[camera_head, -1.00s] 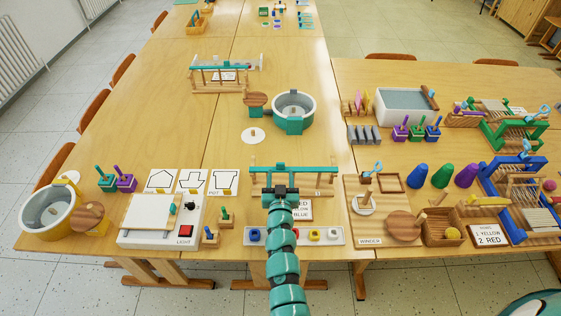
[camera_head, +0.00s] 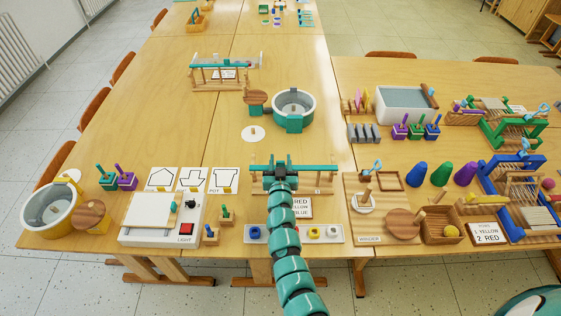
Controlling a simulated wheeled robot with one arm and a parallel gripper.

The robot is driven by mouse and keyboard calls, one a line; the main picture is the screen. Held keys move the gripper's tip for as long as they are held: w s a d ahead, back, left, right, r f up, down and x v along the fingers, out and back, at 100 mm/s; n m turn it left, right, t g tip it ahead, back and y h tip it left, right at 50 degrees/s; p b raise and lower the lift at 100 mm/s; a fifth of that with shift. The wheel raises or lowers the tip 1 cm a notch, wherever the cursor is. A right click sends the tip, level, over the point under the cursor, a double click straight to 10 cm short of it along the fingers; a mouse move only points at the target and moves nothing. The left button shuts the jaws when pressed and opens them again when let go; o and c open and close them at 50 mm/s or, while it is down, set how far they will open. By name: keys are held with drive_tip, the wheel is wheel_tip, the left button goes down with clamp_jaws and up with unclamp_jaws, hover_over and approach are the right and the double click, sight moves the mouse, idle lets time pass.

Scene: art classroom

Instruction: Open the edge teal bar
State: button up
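A low wooden rack with a teal bar (camera_head: 318,169) along its top stands near the front edge of the middle table. My teal arm reaches up from the bottom of the picture to this rack. A second rack with a teal bar (camera_head: 232,67) stands farther back on the left.
A light box (camera_head: 160,218) and small pegged blocks stand left of my arm. A tray of colored pieces (camera_head: 318,234) lies beneath it. A wooden winder board (camera_head: 370,232) stands to the right. A grey pot (camera_head: 294,105) is behind the near rack.

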clamp_jaws()
drive_tip(key=w, duration=0.6)
drive_tip(key=shift+b, duration=0.3)
drive_tip(key=shift+o, duration=1.6)
unclamp_jaws()
drive_tip(key=s+b, duration=0.2)
drive_tip(key=s, duration=1.5)
drive_tip(key=shift+s+b, duration=0.2)
drive_tip(key=shift+b, duration=0.1)
